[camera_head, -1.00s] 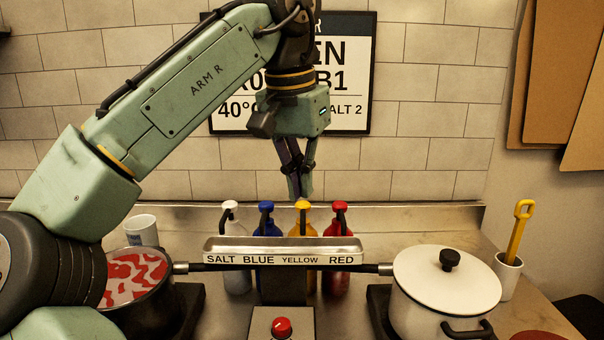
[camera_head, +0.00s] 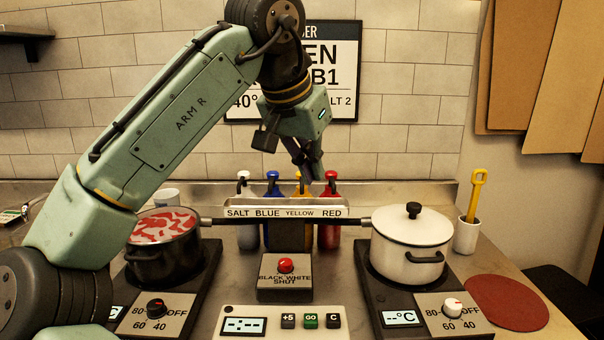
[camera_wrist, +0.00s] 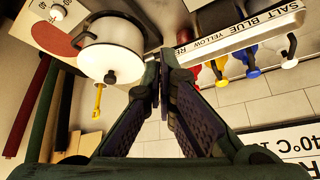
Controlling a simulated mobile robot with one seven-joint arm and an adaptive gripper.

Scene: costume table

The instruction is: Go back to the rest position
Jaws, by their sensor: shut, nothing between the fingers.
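My gripper (camera_head: 309,172) hangs from my arm above the back of the counter, in front of the tiled wall. It is shut and empty, with its fingers tilted down to the right. In the head view its tips are above the rack labelled SALT, BLUE, YELLOW, RED (camera_head: 285,212), close to the red-topped bottle (camera_head: 331,180) in the picture. In the wrist view the fingers (camera_wrist: 163,55) point toward the counter, with the white pot (camera_wrist: 113,50) to their left and the bottle rack (camera_wrist: 235,40) to their right.
A dark pot with red-and-white contents (camera_head: 165,255) stands on the left burner. The lidded white pot (camera_head: 411,250) stands on the right one. A red button box (camera_head: 285,285) and a keypad panel (camera_head: 245,312) are in front. A cup with a yellow utensil (camera_head: 466,236) stands right.

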